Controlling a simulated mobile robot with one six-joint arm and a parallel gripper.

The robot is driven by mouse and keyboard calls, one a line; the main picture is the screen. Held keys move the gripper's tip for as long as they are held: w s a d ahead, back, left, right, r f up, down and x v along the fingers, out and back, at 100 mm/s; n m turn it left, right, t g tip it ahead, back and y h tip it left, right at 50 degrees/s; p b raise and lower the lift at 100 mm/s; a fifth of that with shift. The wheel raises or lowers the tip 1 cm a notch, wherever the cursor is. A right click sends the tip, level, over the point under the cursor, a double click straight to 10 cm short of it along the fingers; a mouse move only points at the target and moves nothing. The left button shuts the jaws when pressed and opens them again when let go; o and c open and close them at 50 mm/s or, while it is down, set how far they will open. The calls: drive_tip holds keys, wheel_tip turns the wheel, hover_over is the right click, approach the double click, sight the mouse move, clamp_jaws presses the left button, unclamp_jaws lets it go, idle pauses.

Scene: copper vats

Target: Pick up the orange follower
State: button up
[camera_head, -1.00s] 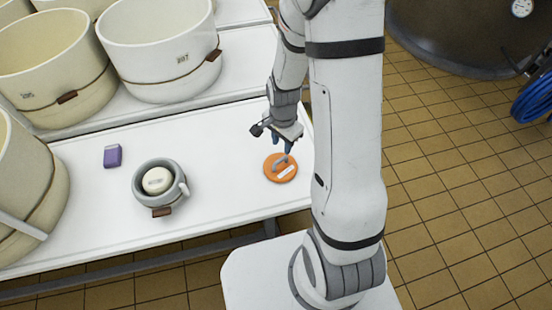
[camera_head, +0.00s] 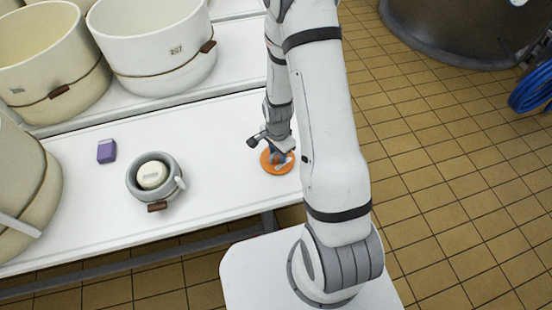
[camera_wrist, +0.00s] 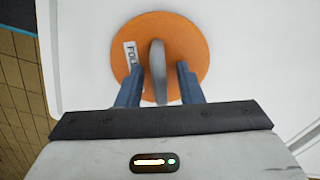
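The orange follower (camera_head: 268,166) is a flat round disc with a grey upright handle and a white label. It lies on the white table (camera_head: 225,190) near its right end. In the wrist view the follower (camera_wrist: 190,45) fills the upper middle, its label partly readable. My gripper (camera_head: 278,157) is low over the disc. In the wrist view my gripper (camera_wrist: 157,85) has its two blue fingers apart, one on each side of the handle (camera_wrist: 158,70), with a gap on both sides. The fingertips' height above the disc is hard to tell.
A grey pot (camera_head: 137,187) with a cream round piece (camera_head: 151,175) inside stands left on the table. A purple block (camera_head: 106,151) lies farther left. Large cream vats (camera_head: 150,55) stand behind. The table's right edge is close to the follower.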

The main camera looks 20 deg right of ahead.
drive_tip(key=shift+c, duration=0.3)
clamp_jaws()
